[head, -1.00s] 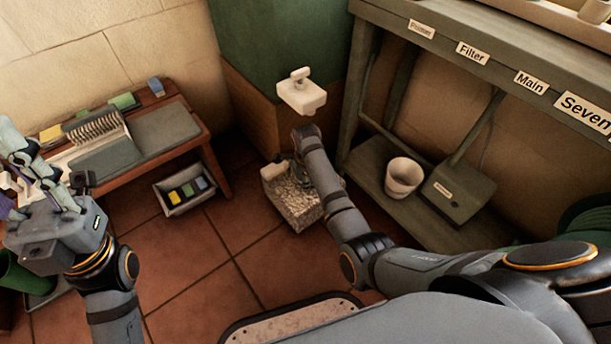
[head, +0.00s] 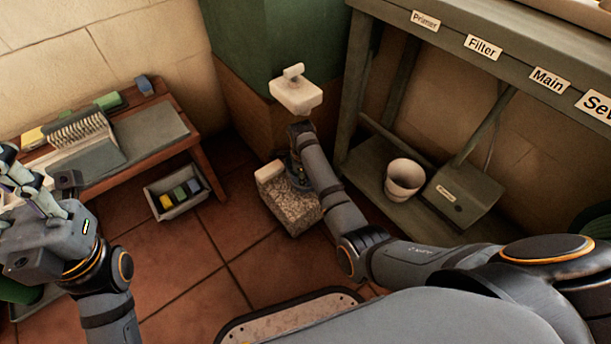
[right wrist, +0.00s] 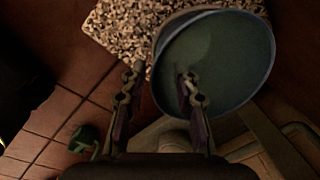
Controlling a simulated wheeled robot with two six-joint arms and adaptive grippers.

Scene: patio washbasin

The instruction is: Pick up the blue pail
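The blue pail (right wrist: 216,62) shows in the right wrist view as a round, open vessel with a blue rim and a dark green inside. It is in front of or above a speckled stone block (right wrist: 125,28); I cannot tell if it touches it. My right gripper (right wrist: 158,90) is open, with one finger outside the near-left rim and the other over the pail's opening. In the head view my right arm covers the pail, and the stone block (head: 292,208) shows beside it. My left gripper (head: 22,185) is at the left edge, its fingertips partly cut off.
A white tap-like piece (head: 297,95) is above the stone block. A white pot (head: 404,178) and a box (head: 458,192) are on the right shelf. Tiled floor lies clear between.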

